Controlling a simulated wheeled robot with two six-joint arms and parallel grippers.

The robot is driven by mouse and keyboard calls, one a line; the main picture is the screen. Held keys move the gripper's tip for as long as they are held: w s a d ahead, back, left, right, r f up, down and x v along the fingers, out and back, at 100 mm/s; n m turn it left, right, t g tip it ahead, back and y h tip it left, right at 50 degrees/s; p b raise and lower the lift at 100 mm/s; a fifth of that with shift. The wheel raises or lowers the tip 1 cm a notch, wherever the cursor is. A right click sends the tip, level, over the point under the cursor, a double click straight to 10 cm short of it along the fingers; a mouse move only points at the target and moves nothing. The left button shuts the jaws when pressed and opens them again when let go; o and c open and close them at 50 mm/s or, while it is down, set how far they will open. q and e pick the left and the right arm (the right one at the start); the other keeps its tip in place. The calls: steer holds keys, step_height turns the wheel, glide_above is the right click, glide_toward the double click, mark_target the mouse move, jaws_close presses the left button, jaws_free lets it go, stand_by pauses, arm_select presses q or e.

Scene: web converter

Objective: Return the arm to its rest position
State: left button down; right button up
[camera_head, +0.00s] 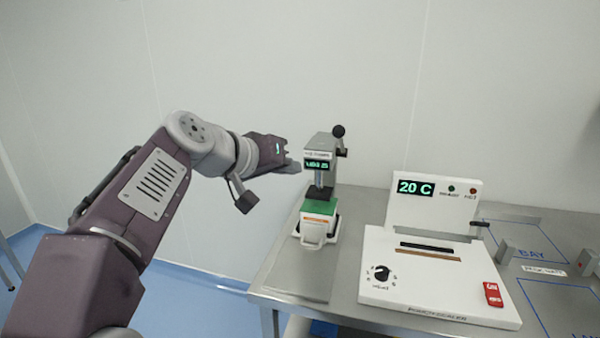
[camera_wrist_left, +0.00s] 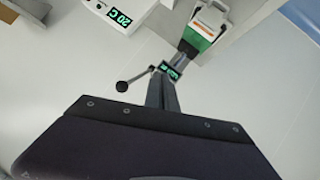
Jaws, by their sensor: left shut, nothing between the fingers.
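My left arm comes in from the left in the head view, raised in front of the wall. Its gripper (camera_head: 291,166) is shut and empty, just left of the grey press (camera_head: 322,150) and above the table's left end. From this view I cannot tell whether it touches the press. In the left wrist view the dark gripper body fills the bottom, and the press (camera_wrist_left: 162,92) with its black ball lever stands beyond it. My right gripper is in neither view.
A steel table (camera_head: 300,275) holds the press, with a green and white piece (camera_head: 318,217) at its base. A white sealer box (camera_head: 435,275) reading 20 C stands to the right. Blue-outlined bay areas (camera_head: 560,300) lie farther right. Open floor (camera_head: 190,300) is left of the table.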

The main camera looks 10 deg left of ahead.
arm_select(q)
steer(key=s+d+f+g+y+p, duration=0.1)
steer(key=s+d+f+g+p, duration=0.15)
steer(key=f+p, duration=0.35)
steer(key=s+d+f+g+p, duration=0.1)
steer(key=s+f+g+p, duration=0.25)
steer(key=f, duration=0.55)
steer(key=s+a+f+g+y+p, duration=0.1)
steer(key=s+a+f+g+y, duration=0.1)
steer(key=s+f, duration=0.5)
steer(key=s+a+f+m+g+y+p, duration=0.1)
steer(key=s+a+f+g, duration=0.1)
steer(key=s+f, duration=0.6)
steer(key=shift+a+g+y, duration=0.3)
steer(key=shift+a+y, duration=0.1)
steer(key=shift+a, duration=0.5)
